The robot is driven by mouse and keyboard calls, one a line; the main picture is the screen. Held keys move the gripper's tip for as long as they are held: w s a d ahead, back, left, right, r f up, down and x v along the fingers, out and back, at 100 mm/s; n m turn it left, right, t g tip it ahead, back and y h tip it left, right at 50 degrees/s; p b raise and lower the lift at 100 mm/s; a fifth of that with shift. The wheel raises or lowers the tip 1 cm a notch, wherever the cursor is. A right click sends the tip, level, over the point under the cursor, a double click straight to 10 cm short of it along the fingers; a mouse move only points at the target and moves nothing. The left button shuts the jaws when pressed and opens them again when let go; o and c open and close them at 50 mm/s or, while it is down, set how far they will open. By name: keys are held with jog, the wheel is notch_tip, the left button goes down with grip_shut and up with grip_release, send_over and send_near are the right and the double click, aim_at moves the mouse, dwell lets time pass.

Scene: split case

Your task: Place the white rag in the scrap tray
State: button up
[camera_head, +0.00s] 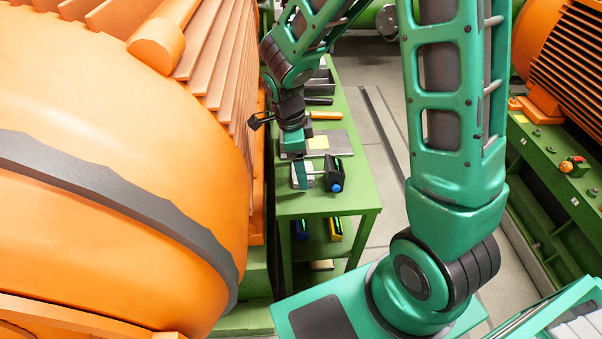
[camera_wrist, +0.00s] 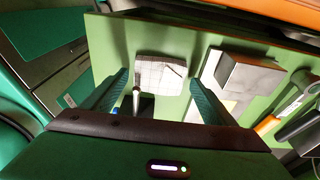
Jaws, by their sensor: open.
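A white rag with faint grey lines (camera_wrist: 160,70) lies on the green bench (camera_wrist: 115,50) in the wrist view. My gripper (camera_wrist: 160,84) is open, with one finger to either side of the rag. They look apart from it. In the head view my gripper (camera_head: 301,176) is low over the near part of the bench and hides most or all of the rag. A dark open tray (camera_head: 319,86) stands at the far end of the bench; I cannot tell whether it is the scrap tray.
A dark device with a blue knob (camera_head: 336,176) and a metal rod sits close to my gripper. A grey metal block (camera_wrist: 248,76) and a yellow note (camera_head: 318,142) lie beyond. An orange-handled tool (camera_head: 325,115) lies farther back. A large orange machine (camera_head: 110,130) borders the left.

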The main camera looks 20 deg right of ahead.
jog(key=shift+d+f, duration=0.1)
jog(key=shift+f, duration=0.4)
jog(key=c, duration=0.9)
jog(key=shift+r, duration=0.2)
